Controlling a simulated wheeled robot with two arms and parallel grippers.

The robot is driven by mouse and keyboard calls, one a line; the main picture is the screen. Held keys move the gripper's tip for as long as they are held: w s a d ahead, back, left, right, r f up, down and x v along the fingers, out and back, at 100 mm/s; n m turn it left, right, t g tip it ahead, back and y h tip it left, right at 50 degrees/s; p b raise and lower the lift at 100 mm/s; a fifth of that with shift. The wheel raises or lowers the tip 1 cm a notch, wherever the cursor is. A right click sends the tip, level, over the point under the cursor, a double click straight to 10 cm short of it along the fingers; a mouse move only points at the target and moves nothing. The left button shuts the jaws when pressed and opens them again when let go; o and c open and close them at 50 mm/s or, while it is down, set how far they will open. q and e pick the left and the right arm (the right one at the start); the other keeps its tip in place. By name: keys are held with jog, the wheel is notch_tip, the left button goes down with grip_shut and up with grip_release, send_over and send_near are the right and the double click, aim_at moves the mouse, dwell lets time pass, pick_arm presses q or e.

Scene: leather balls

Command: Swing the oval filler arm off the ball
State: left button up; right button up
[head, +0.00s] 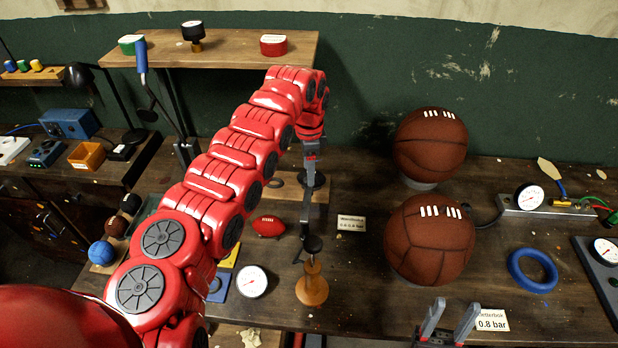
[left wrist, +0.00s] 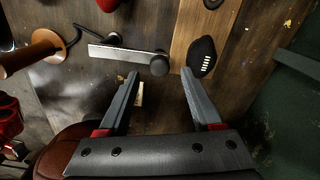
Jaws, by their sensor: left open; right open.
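A flat silver bar (left wrist: 125,53) with a round dark knob (left wrist: 160,66) at its far end, apparently the filler arm, lies ahead of my left gripper. A black oval ball with white lacing (left wrist: 203,57) rests on a light wooden board beyond the knob. A gap shows between knob and ball. In the head view the dark oval shape (head: 314,180) is partly behind my left gripper (head: 309,190). The left gripper (left wrist: 158,85) is open, pointing down, with nothing between its fingers. My right gripper (head: 450,318) is open and empty at the front edge.
Two large brown leather balls (head: 430,145) (head: 430,240) stand to the right. A wooden-handled tool (head: 312,288) stands in front of my left gripper. A small red oval ball (head: 269,226) lies left of it. A blue ring (head: 533,285) and gauge (head: 530,197) are further right.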

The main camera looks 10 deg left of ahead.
pick_arm(q)
notch_tip(320, 180, up, 14)
jog(key=p, duration=0.3)
jog(key=shift+r, duration=0.25)
jog(key=shift+f, duration=0.1)
jog(key=shift+s, duration=0.1)
